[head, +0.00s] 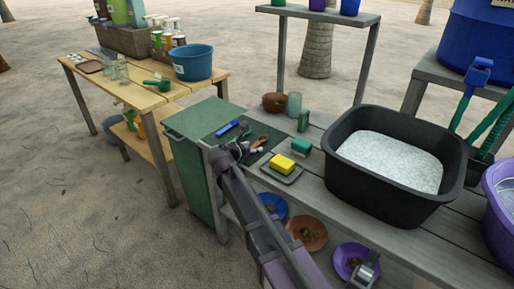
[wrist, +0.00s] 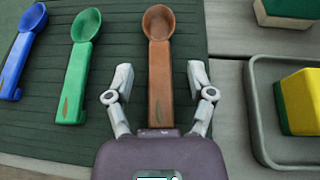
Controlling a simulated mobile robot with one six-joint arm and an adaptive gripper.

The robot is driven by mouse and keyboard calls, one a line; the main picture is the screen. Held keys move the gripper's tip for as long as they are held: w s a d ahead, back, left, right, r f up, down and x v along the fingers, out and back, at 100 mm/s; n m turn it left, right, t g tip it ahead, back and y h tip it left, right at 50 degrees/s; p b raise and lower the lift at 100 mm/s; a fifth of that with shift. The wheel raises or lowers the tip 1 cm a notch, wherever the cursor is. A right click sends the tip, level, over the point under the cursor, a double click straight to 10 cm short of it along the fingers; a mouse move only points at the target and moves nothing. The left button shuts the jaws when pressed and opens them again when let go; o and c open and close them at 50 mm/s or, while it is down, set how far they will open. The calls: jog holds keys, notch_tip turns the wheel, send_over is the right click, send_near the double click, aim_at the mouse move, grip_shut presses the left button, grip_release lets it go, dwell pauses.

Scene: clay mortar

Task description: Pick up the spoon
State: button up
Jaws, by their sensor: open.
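A brown spoon (wrist: 159,70) lies on a dark green ribbed mat (wrist: 218,125), bowl away from me and handle toward me. My gripper (wrist: 160,76) is open in the wrist view, with one finger on each side of the brown handle. The fingers look apart from it; the handle's near end meets my gripper's body in the picture. A green spoon (wrist: 77,75) and a blue spoon (wrist: 22,52) lie to the left on the mat. In the head view my gripper (head: 240,150) is over the mat, and my arm hides part of it.
A grey tray (wrist: 257,110) with a yellow-green sponge (wrist: 300,100) stands close on the right. Another sponge (wrist: 285,14) lies behind it. In the head view, a black tub (head: 350,182) of whitish contents stands right on the grey table. A wooden table (head: 140,97) is at left.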

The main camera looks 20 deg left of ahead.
dwell(0.5)
jog(key=c, duration=1)
jog(key=shift+o, duration=0.2)
jog(key=shift+r, duration=0.1)
notch_tip(320, 180, up, 2)
jog(key=p, duration=0.2)
jog(key=shift+r+p, duration=0.25)
jog(key=shift+p, duration=0.15)
jog(key=shift+s+r+p, duration=0.35)
jog(key=shift+r+p, duration=0.25)
jog(key=shift+r, duration=0.05)
jog(key=s+r+p, duration=0.1)
jog(key=s, duration=1.4)
jog(key=shift+s, duration=0.15)
jog(key=shift+a, duration=0.1)
jog(key=shift+s, duration=0.1)
